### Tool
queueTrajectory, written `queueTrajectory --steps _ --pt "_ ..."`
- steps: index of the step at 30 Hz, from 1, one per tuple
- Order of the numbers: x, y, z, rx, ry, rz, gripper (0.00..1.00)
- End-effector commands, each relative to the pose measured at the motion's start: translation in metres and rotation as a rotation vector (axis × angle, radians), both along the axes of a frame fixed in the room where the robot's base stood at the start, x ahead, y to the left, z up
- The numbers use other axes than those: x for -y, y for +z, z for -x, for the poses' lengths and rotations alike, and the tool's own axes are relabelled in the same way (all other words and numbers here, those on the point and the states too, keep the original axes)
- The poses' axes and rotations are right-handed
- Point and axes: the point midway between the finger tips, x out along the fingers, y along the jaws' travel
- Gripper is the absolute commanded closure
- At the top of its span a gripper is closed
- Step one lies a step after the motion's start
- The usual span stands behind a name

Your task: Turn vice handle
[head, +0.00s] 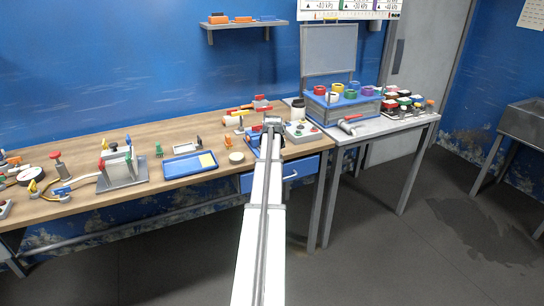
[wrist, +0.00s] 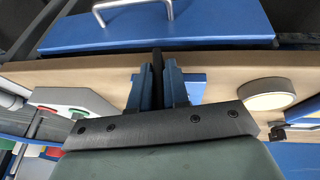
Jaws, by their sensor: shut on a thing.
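The blue vice (head: 250,141) is at the front edge of the wooden bench in the head view, mostly hidden behind my arm. My gripper (head: 271,127) is at the vice. In the wrist view my gripper (wrist: 157,90) has its two fingers close together, with a thin dark upright bar between them, which looks like the vice handle (wrist: 157,62). Blue parts of the vice (wrist: 196,86) show beside the fingers. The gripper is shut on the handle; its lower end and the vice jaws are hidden.
A grey control box (head: 302,132) with coloured buttons stands to the right of the vice. A round pale disc (head: 236,157) and a blue tray (head: 190,164) lie to the left. A blue drawer (head: 292,174) with a metal handle sits below the bench edge.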

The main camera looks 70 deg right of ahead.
Motion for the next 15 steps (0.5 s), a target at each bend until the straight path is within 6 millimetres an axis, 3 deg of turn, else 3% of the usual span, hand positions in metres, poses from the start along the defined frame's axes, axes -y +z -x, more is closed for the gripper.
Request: queueTrajectory --steps 15 --pt "-0.0008 -0.0002 -0.0006 -0.345 0.004 0.349 1.0"
